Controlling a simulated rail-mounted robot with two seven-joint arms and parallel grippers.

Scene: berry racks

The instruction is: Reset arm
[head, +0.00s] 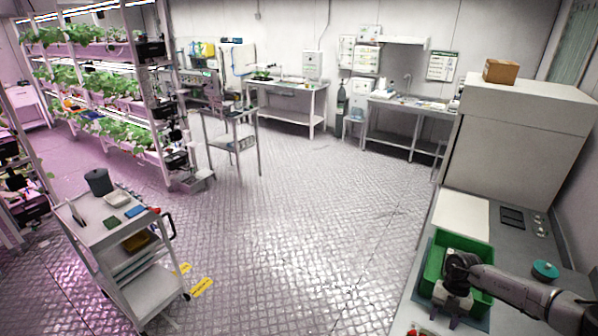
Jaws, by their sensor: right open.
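My right arm comes in from the lower right. My right gripper (453,300) points down over a green crate (431,262) on the counter at the right. My left gripper is not in view.
A white board (461,217) lies behind the crate, and a teal round item (545,269) sits right of it. A tall cabinet (520,140) stands behind the counter. A utility cart (100,232) stands left, near plant racks (90,75). The middle floor is clear.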

